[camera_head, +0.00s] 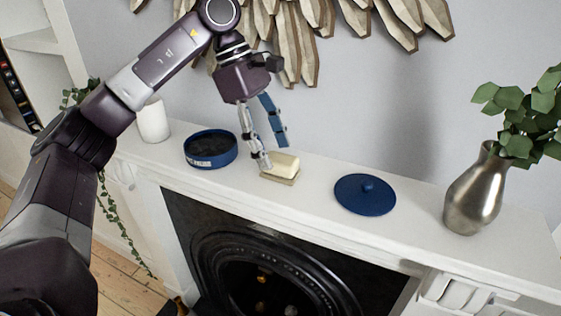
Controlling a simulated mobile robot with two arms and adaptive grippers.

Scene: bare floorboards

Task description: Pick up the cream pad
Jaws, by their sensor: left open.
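The cream pad (284,164) is a small pale block lying on the white mantel shelf, with a tan layer showing along its lower edge. My left gripper (273,156) comes down from above at the pad, its fingers spread apart. One grey finger reaches down close by the pad's left end; the blue finger is higher, above and behind the pad. I cannot tell whether the near finger touches the pad. My right gripper does not show.
A round dark blue open tin (211,149) stands left of the pad, and a blue lid (364,195) lies to its right. A silver vase (474,193) with leaves stands farther right. A white candle (153,121) is at the left. The wooden wall decoration (300,40) hangs behind my arm.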

